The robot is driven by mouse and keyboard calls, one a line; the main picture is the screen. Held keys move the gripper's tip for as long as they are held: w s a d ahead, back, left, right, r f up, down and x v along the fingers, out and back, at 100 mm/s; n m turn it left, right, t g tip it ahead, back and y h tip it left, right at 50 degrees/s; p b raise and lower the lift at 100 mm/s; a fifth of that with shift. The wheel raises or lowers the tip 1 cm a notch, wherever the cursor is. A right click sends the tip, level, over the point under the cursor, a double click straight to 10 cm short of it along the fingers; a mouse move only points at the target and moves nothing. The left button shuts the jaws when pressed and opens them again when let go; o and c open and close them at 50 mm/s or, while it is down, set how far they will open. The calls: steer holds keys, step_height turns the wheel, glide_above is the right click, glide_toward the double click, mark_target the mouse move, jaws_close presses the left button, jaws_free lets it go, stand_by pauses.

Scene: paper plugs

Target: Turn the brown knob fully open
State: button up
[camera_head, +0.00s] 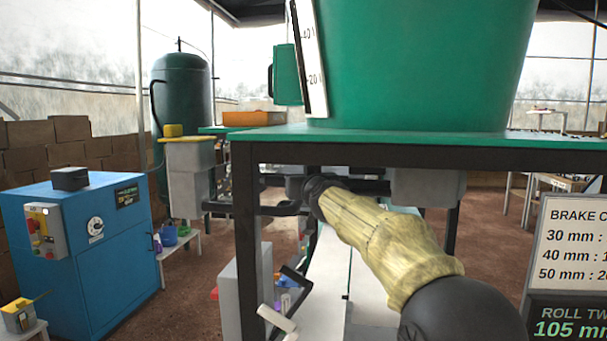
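No brown knob can be made out in the head view. My arm, in a yellowish sleeve, reaches from the lower right to the underside of the green-topped table (330,139). Its far end is a dark rounded part close to dark pipes (277,209) under the tabletop. No gripper fingers show, so I cannot see whether they are open, shut or touching anything. My arm hides part of the space under the table.
A large green tub (420,65) stands on the table. Dark table legs (246,235) and a grey box (428,187) under the top flank my arm. A blue cabinet (85,255) stands left, a brake sign (570,245) right. Brown floor between cabinet and table is partly open.

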steer(key=c, duration=1)
steer(key=shift+o, duration=0.2)
